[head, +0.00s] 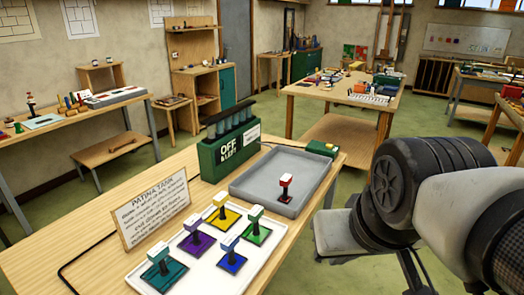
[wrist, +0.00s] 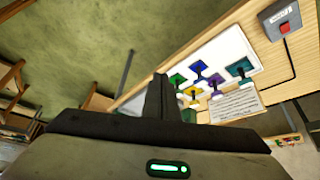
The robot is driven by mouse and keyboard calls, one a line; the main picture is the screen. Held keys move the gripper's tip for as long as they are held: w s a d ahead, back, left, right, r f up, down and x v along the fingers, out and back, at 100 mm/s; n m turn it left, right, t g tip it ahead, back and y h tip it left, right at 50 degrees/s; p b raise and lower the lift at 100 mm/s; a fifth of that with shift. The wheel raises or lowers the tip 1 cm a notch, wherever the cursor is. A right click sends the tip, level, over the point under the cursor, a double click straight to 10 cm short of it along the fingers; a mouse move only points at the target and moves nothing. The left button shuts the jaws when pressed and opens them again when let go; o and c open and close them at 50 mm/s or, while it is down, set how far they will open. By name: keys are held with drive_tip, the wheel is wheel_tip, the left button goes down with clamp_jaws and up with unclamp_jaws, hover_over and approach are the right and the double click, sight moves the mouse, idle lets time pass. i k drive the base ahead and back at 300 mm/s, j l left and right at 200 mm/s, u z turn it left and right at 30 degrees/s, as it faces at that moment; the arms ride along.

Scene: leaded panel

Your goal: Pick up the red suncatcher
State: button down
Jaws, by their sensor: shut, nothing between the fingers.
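The red suncatcher (head: 285,198) stands in the grey tray (head: 236,187) in the head view, near its front right, under a dark stem with a red and white top. I cannot make it out in the wrist view. My gripper (wrist: 158,82) is shut and empty in the wrist view, its fingers together above the floor and table edge. In the head view my arm fills the right side, apart from the suncatcher, and the fingertips are not clearly visible.
A white board (head: 185,262) holds several other coloured suncatchers with upright handles. A box with a red button (wrist: 283,22) shows in the wrist view.

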sight(287, 179)
drive_tip(key=i+l+u, duration=0.1)
drive_tip(key=i+l, duration=0.2)
drive_tip(key=i+l+u, duration=0.25)
drive_tip(key=i+l, duration=0.25)
drive_tip(key=l, duration=0.15)
drive_tip(key=i+l+u, duration=0.15)
drive_tip(key=l, duration=0.25)
drive_tip(key=i+l+u, duration=0.1)
drive_tip(key=i+l, duration=0.25)
drive_tip(key=i+l+u, duration=0.1)
drive_tip(key=l, duration=0.35)
drive_tip(key=i+l+u, duration=0.15)
drive_tip(key=i+l, duration=0.15)
drive_tip(key=l, duration=0.1)
